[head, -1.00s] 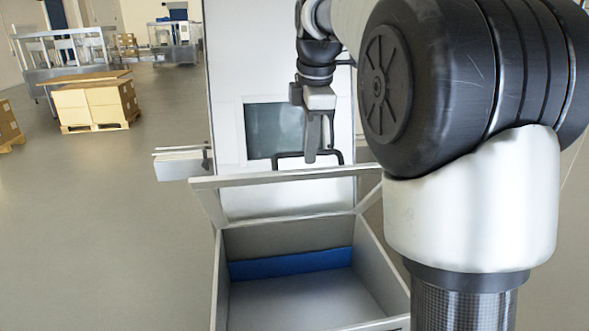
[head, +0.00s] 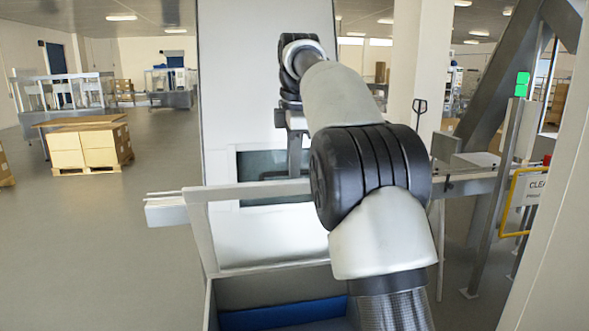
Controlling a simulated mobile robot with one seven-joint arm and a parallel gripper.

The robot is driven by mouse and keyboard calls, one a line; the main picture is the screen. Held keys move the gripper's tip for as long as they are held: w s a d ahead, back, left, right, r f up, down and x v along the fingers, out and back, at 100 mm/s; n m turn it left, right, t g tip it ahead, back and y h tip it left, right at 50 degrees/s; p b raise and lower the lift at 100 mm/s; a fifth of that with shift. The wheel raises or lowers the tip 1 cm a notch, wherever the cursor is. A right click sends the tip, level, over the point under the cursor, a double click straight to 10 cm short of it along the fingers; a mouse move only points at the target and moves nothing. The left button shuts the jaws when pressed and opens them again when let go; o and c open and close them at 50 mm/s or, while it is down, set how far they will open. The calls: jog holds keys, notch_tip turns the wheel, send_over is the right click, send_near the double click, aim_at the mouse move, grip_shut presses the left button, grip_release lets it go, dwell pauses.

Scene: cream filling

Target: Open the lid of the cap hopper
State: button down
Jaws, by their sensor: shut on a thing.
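The cap hopper (head: 209,305) is a pale open-topped bin with a blue patch inside, low in the head view. My gripper (head: 296,170) is at the lid's top edge, fingers pointing down. It is shut, apparently on the lid's dark handle, which is hidden now. My arm covers the right part of the lid and much of the bin.
A tall white machine front with a dark window (head: 255,165) stands right behind the lid. A conveyor (head: 470,183) and steel posts are to the right. Boxes on a pallet (head: 90,150) stand far left.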

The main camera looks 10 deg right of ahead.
jog(key=shift+f, duration=0.5)
jog(key=c, duration=2)
grip_release()
jog(key=shift+w, duration=0.15)
jog(key=shift+o, duration=0.9)
jog(key=shift+w+f, duration=0.1)
jog(key=shift+w, duration=0.15)
jog(key=shift+s+r, duration=0.15)
jog(key=shift+r, duration=0.1)
jog(key=shift+s+r, duration=0.1)
